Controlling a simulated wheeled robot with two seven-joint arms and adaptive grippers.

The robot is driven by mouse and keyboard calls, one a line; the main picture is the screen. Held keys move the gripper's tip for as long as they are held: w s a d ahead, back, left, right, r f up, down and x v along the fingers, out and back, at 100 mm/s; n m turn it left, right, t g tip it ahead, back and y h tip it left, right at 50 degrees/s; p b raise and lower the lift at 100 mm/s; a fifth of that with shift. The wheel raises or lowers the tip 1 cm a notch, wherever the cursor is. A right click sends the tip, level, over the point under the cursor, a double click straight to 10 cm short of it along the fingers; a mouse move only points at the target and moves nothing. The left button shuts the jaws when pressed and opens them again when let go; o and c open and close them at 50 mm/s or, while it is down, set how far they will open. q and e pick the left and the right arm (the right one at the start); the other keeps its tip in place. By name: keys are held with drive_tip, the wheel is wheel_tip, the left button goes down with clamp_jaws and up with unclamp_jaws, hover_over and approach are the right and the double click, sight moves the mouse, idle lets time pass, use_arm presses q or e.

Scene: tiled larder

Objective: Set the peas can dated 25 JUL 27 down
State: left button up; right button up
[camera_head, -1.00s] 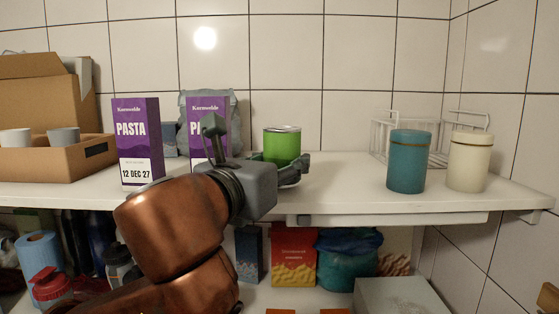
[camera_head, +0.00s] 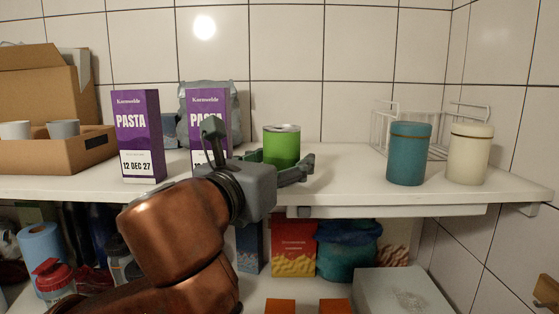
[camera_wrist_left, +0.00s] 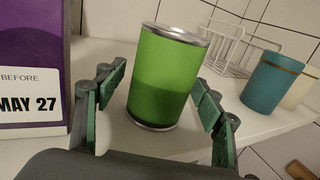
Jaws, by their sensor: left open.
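The green can (camera_head: 282,146) stands upright on the white shelf, with a plain green side and a silver rim. No label or date shows on it, so I cannot read 25 JUL 27. My left gripper (camera_head: 279,168) is open, with one finger on each side of the can's lower part. In the left wrist view the can (camera_wrist_left: 165,78) stands between the spread green-padded fingers, with a gap visible on each side. The can's base appears to rest on the shelf (camera_head: 345,180). My right gripper is not in view.
Two purple pasta boxes (camera_head: 138,136) (camera_head: 207,105) stand left of the can, one close to my gripper. A grey bag (camera_head: 236,112) is behind. A teal canister (camera_head: 408,155), a cream canister (camera_head: 469,155) and a wire rack (camera_head: 380,130) are right. Shelf between can and teal canister is clear.

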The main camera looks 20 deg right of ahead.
use_arm(q)
drive_tip(key=shift+r, duration=0.1)
drive_tip(key=shift+s+a, duration=0.15)
drive_tip(key=b+v, duration=0.5)
drive_tip(key=v, duration=0.6)
drive_tip(key=shift+s+a, duration=0.15)
drive_tip(key=shift+s, duration=0.15)
